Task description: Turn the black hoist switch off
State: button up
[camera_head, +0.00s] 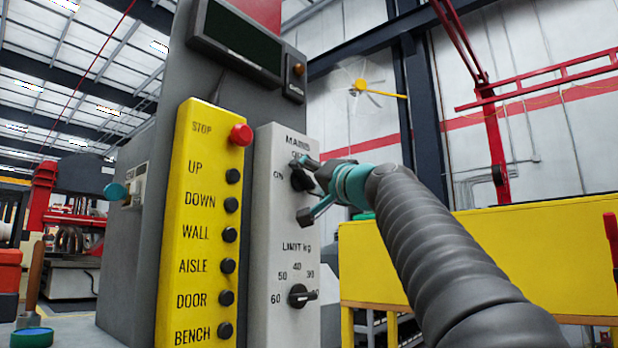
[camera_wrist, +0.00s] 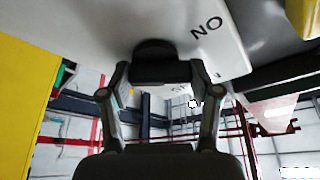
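The black mains switch (camera_head: 301,179) is a rotary knob on the grey control panel (camera_head: 272,222). "MAINS" is printed above it and "ON" to its left; a label at the top is mostly covered by my gripper. My gripper (camera_head: 304,188) is at the knob, with one finger above it and one below. In the wrist view my gripper (camera_wrist: 165,72) has its fingers spread on either side of the knob (camera_wrist: 160,62), with little or no gap. I cannot tell whether they touch it. The knob's pointing direction is partly hidden.
A second black knob (camera_head: 300,296), under "LIMIT kg", sits lower on the panel. A yellow button panel (camera_head: 203,230) with a red stop button (camera_head: 241,134) stands to the left. A dark display (camera_head: 237,42) is above. A yellow cabinet (camera_head: 480,262) stands behind my arm.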

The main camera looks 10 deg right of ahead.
jog(key=shift+c, duration=0.9)
jog(key=shift+r+m+p, duration=0.1)
jog(key=shift+m+p, duration=0.2)
jog(key=shift+p, duration=0.2)
jog(key=shift+r+m+h+p, duration=0.15)
jog(key=shift+m+h+p, duration=0.25)
jog(key=shift+m+p, duration=0.35)
jog(key=m+h+p, duration=0.1)
jog(key=m+p, duration=0.1)
jog(key=p, duration=0.1)
jog(key=shift+r+m+g, duration=0.15)
jog(key=shift+m+g, duration=0.15)
jog(key=shift+m, duration=0.05)
jog(key=m+p, duration=0.2)
jog(key=shift+f+m+g+h, duration=0.2)
jog(key=shift+m+g+h, duration=0.1)
jog(key=shift+m+h, duration=0.1)
jog(key=shift+w+d+f+m+g+h, duration=0.1)
jog(key=shift+m+g+h, duration=0.3)
jog(key=shift+m, duration=1)
